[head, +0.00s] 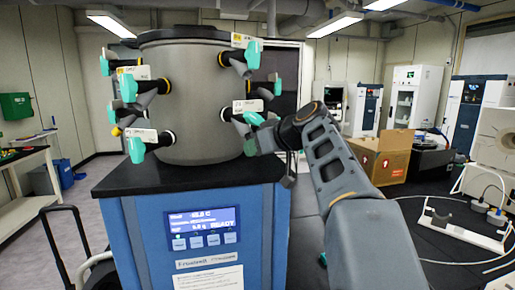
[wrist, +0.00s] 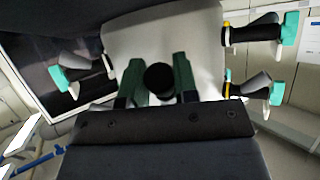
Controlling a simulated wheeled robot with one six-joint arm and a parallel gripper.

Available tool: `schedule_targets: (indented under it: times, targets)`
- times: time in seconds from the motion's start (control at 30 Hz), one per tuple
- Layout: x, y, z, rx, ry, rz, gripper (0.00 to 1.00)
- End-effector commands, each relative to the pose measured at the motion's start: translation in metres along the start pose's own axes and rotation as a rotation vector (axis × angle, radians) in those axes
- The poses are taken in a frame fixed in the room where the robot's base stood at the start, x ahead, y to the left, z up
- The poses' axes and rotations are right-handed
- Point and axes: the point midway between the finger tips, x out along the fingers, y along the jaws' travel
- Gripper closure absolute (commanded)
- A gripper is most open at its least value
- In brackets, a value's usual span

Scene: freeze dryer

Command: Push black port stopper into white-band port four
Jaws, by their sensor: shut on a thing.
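My gripper (head: 262,142) is at the right side of the grey drum (head: 205,100) in the head view, near the lower right port (head: 237,116) with its teal valve handle. In the wrist view, the green fingers of my gripper (wrist: 159,84) are shut on a round black stopper (wrist: 159,77). The drum's pale wall (wrist: 155,35) fills the background behind the stopper. Ports with teal handles stand to both sides there. The stopper's far end and any port opening directly beyond it are hidden. I cannot tell which port is number four.
The drum stands on a black top (head: 120,180) above a blue cabinet (head: 155,230) with a lit display (head: 202,226). Several ports with teal handles stick out around the drum. A cardboard box (head: 383,157) sits on the dark bench to the right.

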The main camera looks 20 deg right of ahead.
Motion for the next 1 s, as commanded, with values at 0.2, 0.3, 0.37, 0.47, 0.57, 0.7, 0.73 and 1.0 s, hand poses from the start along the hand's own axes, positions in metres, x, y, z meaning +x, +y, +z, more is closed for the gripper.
schedule_targets:
  times: [0.2, 0.3, 0.37, 0.47, 0.57, 0.7, 0.73, 1.0]
  targets:
    - [0.0013, -0.0006, -0.0053, -0.001, 0.002, -0.001, 1.00]
    - [0.0017, -0.0006, -0.0060, -0.001, 0.003, -0.001, 1.00]
    - [0.0018, -0.0006, -0.0061, -0.001, 0.003, -0.001, 1.00]
    - [0.0018, -0.0006, -0.0061, -0.001, 0.003, 0.000, 1.00]
    - [0.0017, -0.0007, -0.0062, -0.001, 0.004, 0.000, 1.00]
    - [0.0017, -0.0007, -0.0066, -0.001, 0.004, 0.000, 1.00]
    - [0.0018, -0.0007, -0.0068, -0.001, 0.004, 0.000, 1.00]
    - [0.0032, -0.0009, -0.0110, 0.000, 0.004, -0.001, 1.00]
